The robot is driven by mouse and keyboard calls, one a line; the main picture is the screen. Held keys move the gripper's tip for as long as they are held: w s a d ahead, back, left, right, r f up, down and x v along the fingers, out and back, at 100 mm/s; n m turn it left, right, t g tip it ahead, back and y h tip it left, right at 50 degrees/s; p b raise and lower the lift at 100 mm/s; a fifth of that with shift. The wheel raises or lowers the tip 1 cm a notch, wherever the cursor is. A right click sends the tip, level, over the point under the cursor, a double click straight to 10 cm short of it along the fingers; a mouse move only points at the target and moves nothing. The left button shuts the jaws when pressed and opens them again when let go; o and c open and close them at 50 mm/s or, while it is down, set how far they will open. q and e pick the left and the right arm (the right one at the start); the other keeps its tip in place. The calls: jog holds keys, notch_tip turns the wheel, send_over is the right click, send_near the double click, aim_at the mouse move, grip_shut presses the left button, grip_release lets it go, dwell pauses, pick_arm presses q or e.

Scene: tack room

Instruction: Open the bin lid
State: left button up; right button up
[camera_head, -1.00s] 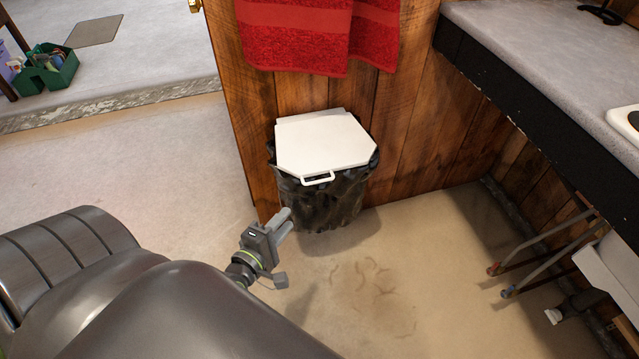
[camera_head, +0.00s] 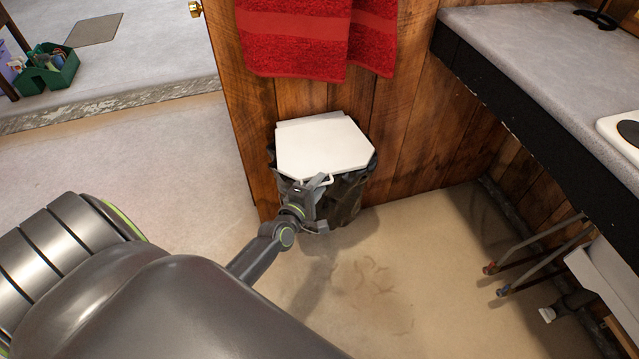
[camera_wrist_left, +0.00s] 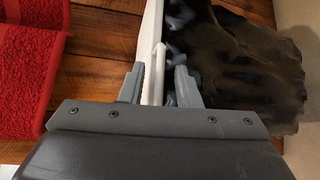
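The bin stands against the wooden wall, with a white lid (camera_head: 322,145) lying closed on top and a dark bag (camera_head: 350,190) around its body. A thin white handle (camera_head: 328,181) sticks out at the lid's front edge. My left gripper (camera_head: 318,182) is at that front edge. In the left wrist view, the two fingers of my left gripper (camera_wrist_left: 160,84) are apart, with the white handle (camera_wrist_left: 157,75) between them and a gap to the right finger. The lid (camera_wrist_left: 150,35) shows edge-on, beside the bag (camera_wrist_left: 235,60). My right gripper is not in view.
A red towel (camera_head: 300,38) hangs on the wall above the bin. A grey counter (camera_head: 540,45) overhangs on the right, with pipes (camera_head: 535,252) below it. The floor (camera_head: 400,270) in front of the bin is clear. A green caddy (camera_head: 50,72) stands far left.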

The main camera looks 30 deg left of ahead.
pick_arm(q)
jog(key=shift+w, duration=0.45)
jog(key=c, duration=0.5)
jog(key=shift+s+f, duration=0.1)
jog(key=shift+f, duration=0.1)
grip_shut()
